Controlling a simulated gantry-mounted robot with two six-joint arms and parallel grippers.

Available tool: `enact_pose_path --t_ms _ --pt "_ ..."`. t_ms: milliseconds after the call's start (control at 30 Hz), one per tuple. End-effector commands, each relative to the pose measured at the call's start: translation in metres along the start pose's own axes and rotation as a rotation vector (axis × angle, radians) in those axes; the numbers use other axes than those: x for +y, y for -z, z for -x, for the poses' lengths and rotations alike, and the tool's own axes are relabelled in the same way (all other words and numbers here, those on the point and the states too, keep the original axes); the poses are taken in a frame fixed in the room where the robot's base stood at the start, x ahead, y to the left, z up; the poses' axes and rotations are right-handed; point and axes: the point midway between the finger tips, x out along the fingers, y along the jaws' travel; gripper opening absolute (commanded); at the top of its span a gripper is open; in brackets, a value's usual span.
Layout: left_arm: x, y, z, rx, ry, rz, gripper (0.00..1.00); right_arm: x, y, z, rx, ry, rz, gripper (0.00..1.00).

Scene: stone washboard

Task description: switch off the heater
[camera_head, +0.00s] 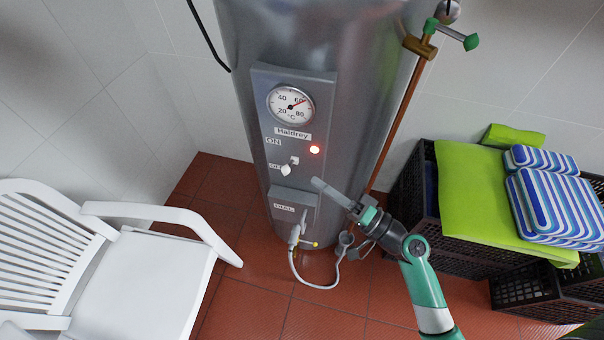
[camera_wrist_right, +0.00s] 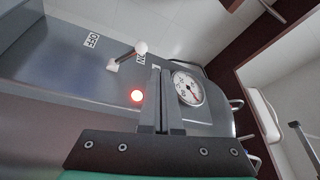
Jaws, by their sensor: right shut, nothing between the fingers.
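The heater (camera_head: 345,60) is a tall grey metal tank with a control panel on its front. A small switch (camera_head: 286,169) with a white knob sits on the panel by the ON and OFF labels. In the right wrist view the switch (camera_wrist_right: 141,48) sticks out, its knob in front of the ON label; I cannot tell its setting for sure. The red light (camera_head: 314,149) is lit and also shows in the right wrist view (camera_wrist_right: 136,95). My right gripper (camera_head: 318,184) is shut and empty, to the lower right of the switch, apart from it.
A round gauge (camera_head: 291,105) is above the switch. A hose and valve (camera_head: 296,236) hang low on the tank. A copper pipe (camera_head: 395,120) runs down its right side. Dark crates (camera_head: 408,190) with green and striped cushions stand right; a white chair (camera_head: 140,270) stands left.

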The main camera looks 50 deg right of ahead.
Motion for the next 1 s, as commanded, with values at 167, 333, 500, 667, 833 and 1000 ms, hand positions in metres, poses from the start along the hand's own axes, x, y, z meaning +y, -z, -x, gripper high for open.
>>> enact_pose_path --t_ms 167,333,500,667,833,1000 --pt "0.0 -0.007 0.008 0.0 0.0 0.0 0.5 0.031 0.008 0.025 0.058 -0.064 -0.02 0.0" --pt "0.0 -0.006 0.007 0.0 0.0 0.0 0.5 0.029 0.01 0.024 0.06 -0.062 -0.017 0.0" --pt "0.0 -0.006 0.007 0.0 0.0 0.0 0.5 0.029 0.01 0.023 0.059 -0.061 -0.016 0.0" --pt "0.0 -0.005 0.005 0.0 0.0 0.0 0.5 0.029 0.011 0.008 0.056 -0.06 -0.015 0.0" --pt "0.0 -0.002 0.003 0.0 0.0 0.0 0.5 0.029 0.012 -0.024 0.055 -0.058 -0.014 0.0" --pt "0.0 -0.001 0.001 0.0 0.0 0.0 0.5 0.031 0.014 -0.056 0.056 -0.059 -0.014 0.0"
